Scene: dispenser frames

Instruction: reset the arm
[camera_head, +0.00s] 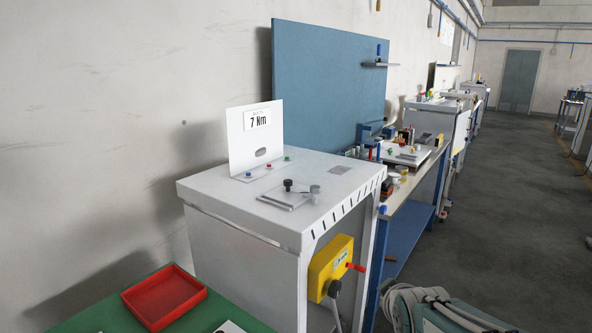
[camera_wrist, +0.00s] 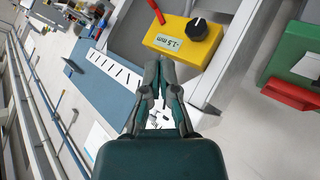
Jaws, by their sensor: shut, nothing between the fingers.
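My gripper (camera_wrist: 158,96) shows in the wrist view, shut and empty, its two dark fingers together in front of the white cabinet. A yellow box (camera_wrist: 184,42) with a display reading about -1.5 mm and a black knob (camera_wrist: 197,29) lies just beyond the fingertips in that view, apart from them. In the head view the same yellow box (camera_head: 330,268) is on the cabinet's side, with a red handle (camera_head: 355,267). My folded arm (camera_head: 425,308) shows at the bottom right of the head view; the fingers cannot be made out there.
A red tray (camera_head: 163,297) sits on a green table (camera_head: 108,316) at bottom left. A cluttered workbench (camera_head: 410,214) stands behind. The floor (camera_head: 505,205) at right is open.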

